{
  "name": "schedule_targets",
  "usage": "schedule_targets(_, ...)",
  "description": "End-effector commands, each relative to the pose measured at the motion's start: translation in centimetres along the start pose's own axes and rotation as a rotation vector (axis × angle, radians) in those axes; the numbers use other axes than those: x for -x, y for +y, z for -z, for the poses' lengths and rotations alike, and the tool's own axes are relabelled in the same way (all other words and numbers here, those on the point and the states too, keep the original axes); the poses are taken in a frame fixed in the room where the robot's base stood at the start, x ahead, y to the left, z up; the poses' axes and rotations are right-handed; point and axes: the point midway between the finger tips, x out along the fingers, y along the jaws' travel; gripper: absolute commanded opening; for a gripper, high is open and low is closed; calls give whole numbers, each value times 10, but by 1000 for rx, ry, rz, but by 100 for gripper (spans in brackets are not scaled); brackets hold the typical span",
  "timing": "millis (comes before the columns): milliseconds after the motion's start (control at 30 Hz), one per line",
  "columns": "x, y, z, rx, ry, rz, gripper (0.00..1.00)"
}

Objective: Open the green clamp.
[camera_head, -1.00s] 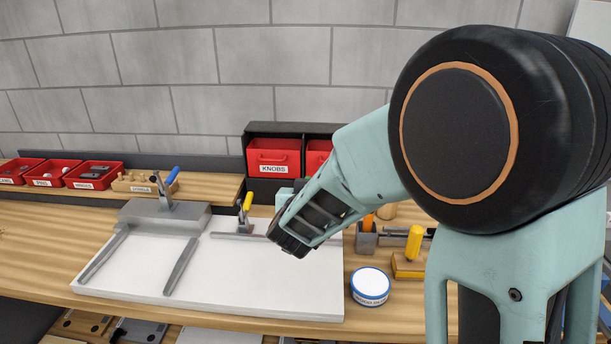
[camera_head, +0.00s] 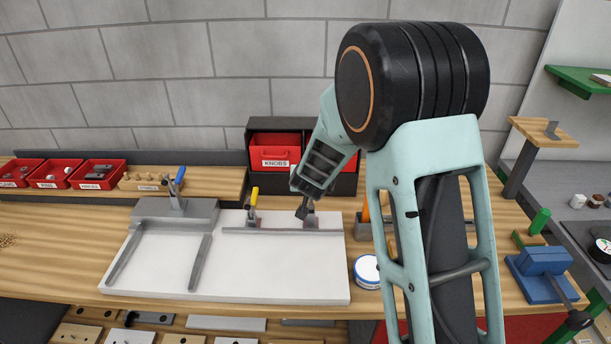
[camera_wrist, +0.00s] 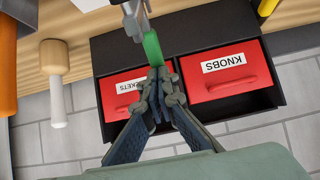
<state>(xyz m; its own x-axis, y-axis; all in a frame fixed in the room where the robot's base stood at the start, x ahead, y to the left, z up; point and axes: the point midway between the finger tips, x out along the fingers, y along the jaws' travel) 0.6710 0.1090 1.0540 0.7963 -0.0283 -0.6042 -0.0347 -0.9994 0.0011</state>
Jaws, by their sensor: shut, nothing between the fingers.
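The green clamp's handle (camera_wrist: 152,48) shows in the wrist view, joined to grey metal clamp parts (camera_wrist: 136,20) at the top. In the head view the clamp is mostly hidden behind my gripper (camera_head: 302,211), at the right end of the grey rail (camera_head: 268,230) on the white board (camera_head: 265,270). In the wrist view my gripper (camera_wrist: 160,84) is shut and empty. Its fingertips overlap the handle's lower end; I cannot tell whether they touch it. Whether the clamp is open or closed is not clear.
A clamp with a yellow handle (camera_head: 253,197) stands left of my gripper, and one with a blue handle (camera_head: 180,175) farther left. The red KNOBS bin (camera_head: 275,151) is close behind. A white round tin (camera_head: 366,270) stands right of the board. The board's front is clear.

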Motion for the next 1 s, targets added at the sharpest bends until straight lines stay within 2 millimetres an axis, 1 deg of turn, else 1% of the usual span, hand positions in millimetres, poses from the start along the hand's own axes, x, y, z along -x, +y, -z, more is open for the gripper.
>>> schedule_targets(200,-18,0,1,1,0,1,0)
schedule_targets(500,-34,0,0,0,0,1,0)
schedule_targets(700,-40,0,-1,1,0,1,0)
schedule_targets(1000,-42,0,-1,0,1,1,0)
